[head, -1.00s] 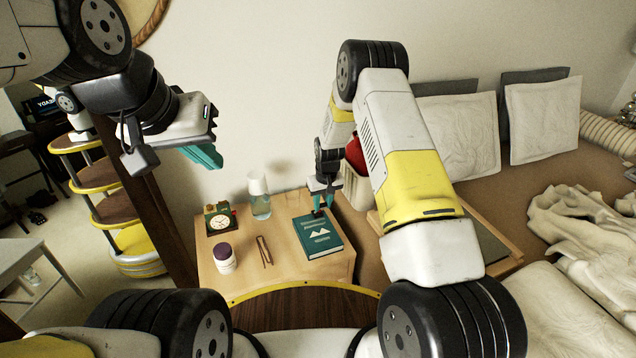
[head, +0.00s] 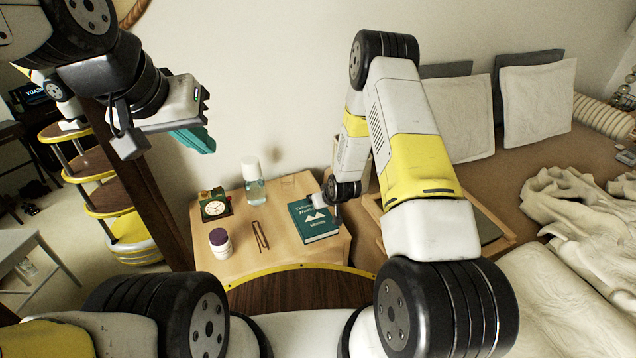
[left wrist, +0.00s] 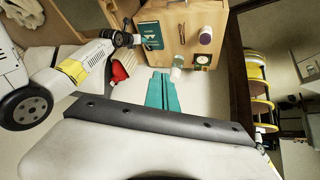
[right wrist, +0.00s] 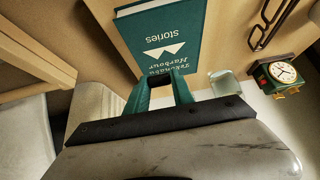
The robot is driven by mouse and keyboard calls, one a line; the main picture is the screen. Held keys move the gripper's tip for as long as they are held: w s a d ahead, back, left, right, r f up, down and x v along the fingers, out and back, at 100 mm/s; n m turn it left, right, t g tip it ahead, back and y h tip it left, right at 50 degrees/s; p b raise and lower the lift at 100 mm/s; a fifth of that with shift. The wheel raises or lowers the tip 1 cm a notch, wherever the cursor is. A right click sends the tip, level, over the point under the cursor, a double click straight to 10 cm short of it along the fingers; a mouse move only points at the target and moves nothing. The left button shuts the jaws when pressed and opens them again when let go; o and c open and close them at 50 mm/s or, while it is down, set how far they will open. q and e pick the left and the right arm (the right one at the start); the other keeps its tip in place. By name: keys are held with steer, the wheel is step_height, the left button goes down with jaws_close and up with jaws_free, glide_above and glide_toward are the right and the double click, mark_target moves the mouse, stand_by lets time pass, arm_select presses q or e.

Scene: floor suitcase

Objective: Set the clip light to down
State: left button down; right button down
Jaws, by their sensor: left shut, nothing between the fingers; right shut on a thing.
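I cannot make out a clip light in any view. My right gripper (right wrist: 162,78) is at the edge of a teal book (head: 314,220) that lies on the wooden bedside table (head: 237,268). In the head view my right wrist hides those fingers. The book's white mountain mark and title also show in the right wrist view (right wrist: 165,28). My left gripper (head: 195,140) is shut and empty, raised left of the table; it also shows in the left wrist view (left wrist: 161,90).
A red object (left wrist: 119,73) is beside my right arm. The bed with pillows (head: 537,103) is at right.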

stand_by(0.3)
